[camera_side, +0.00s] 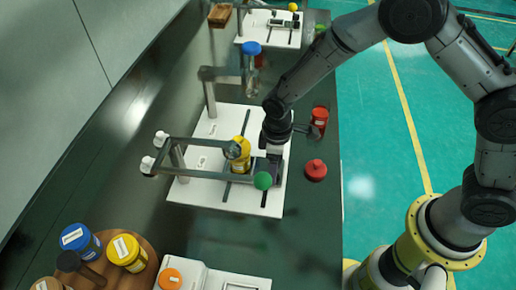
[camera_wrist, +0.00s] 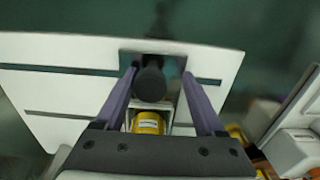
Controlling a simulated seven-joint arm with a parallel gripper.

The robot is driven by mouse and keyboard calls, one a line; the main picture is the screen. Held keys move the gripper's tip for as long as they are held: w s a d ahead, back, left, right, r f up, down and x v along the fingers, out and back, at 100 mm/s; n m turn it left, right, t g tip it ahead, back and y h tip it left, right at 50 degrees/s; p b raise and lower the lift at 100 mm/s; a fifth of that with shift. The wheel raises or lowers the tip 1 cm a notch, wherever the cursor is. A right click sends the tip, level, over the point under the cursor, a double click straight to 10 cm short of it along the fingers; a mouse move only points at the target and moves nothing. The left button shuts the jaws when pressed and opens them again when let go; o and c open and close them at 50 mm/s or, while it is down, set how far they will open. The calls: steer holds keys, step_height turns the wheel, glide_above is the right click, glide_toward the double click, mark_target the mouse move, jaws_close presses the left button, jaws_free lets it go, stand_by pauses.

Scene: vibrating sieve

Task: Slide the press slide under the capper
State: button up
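In the side view a yellow jar (camera_side: 242,163) stands on the white base plate (camera_side: 207,195), beside my gripper. The capper, a grey metal frame (camera_side: 195,173), reaches over the plate; a green ball (camera_side: 263,180) is at its near end. My gripper (camera_side: 274,165) is low over the plate's right part. In the wrist view its purple fingers (camera_wrist: 160,75) are apart, either side of a dark round knob (camera_wrist: 150,84). A gap shows on the knob's right; contact on the left cannot be told. The yellow jar (camera_wrist: 148,122) shows behind the knob on a pale slide (camera_wrist: 172,105).
A red-capped jar (camera_side: 319,120) and a red knobbed piece (camera_side: 316,169) stand right of the plate. A stand with a blue-topped part (camera_side: 250,48) is behind. A wooden round tray (camera_side: 145,275) with several jars is at the front left.

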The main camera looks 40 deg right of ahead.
steer(key=shift+s+a, duration=1.95)
steer(key=o, duration=0.5)
steer(key=shift+r, duration=4.5)
